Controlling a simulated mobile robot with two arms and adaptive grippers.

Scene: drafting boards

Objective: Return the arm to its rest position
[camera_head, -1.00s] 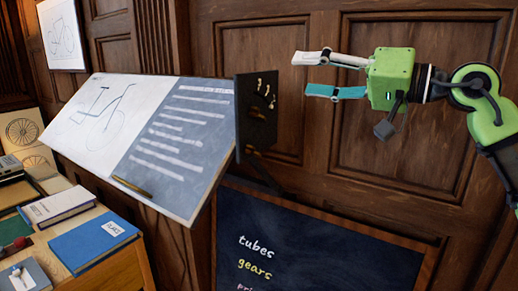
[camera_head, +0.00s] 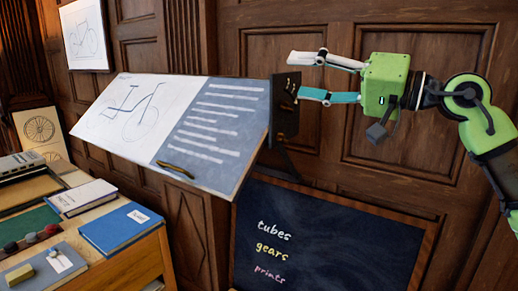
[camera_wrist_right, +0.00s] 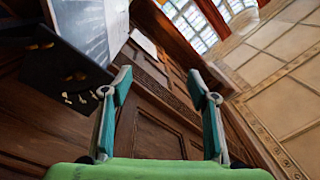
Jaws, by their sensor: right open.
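My right gripper (camera_head: 309,76) is in the upper right of the head view, on its green wrist, with its fingers pointing left. It is open, with nothing between the fingers. In the right wrist view the two teal-tipped fingers (camera_wrist_right: 161,88) stand apart with wood panelling behind them. The fingertips are close to the dark end plate (camera_head: 285,108) of the tilted drafting board (camera_head: 238,85) in the head view. I cannot tell whether they touch it. The plate also shows left of the fingers in the wrist view (camera_wrist_right: 62,65). My left gripper is not in view.
A chalkboard (camera_head: 350,235) with written words stands below the drafting board. A desk at lower left holds a blue book (camera_head: 120,228), a pale-covered book (camera_head: 82,196) and small items. Panelled wall (camera_head: 410,150) lies behind the arm.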

